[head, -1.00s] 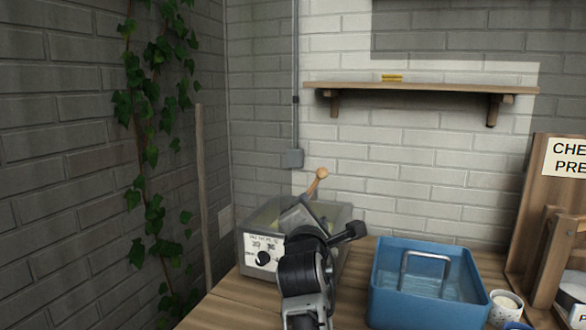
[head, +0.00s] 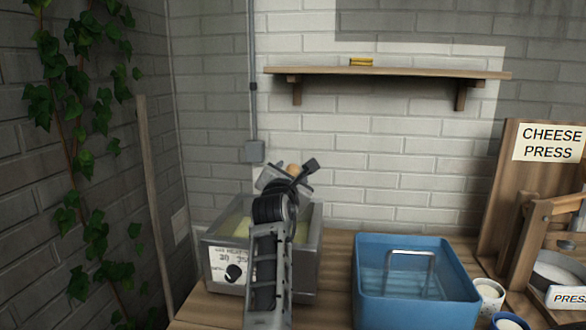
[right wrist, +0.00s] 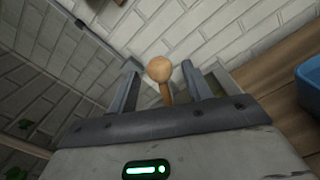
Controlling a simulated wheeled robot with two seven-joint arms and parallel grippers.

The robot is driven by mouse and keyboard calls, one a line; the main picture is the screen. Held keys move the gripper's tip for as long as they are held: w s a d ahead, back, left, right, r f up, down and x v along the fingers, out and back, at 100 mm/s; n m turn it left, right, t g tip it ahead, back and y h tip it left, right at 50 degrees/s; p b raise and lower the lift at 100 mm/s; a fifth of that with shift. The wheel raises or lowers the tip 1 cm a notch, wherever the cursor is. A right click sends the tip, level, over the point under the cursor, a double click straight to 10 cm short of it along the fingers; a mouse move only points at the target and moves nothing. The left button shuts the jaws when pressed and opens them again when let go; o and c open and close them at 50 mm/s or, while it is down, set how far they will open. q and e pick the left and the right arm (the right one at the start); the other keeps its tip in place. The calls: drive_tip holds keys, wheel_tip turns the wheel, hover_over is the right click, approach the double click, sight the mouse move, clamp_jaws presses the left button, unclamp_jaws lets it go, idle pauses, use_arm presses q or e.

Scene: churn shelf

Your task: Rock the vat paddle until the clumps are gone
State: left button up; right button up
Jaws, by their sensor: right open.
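The grey metal vat (head: 309,252) stands at the left end of the wooden counter, with pale yellow-green contents partly showing. Its front has a label and a black dial. The round wooden knob of the vat paddle (head: 293,169) shows just behind my right gripper (head: 287,175). In the right wrist view the paddle's knob and stick (right wrist: 159,70) stand between the two open fingers (right wrist: 160,78), with gaps on both sides. My right arm hides much of the vat, and I cannot tell whether clumps are inside. My left gripper is not in view.
A blue tub (head: 415,303) with a metal handle stands right of the vat. Small white cups (head: 489,296) and a wooden cheese press (head: 525,210) are farther right. A shelf (head: 385,72) with a small yellow object hangs above. A wooden pole and ivy are left.

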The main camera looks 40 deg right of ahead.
sight(292, 172)
drive_tip(key=shift+x, duration=1.9)
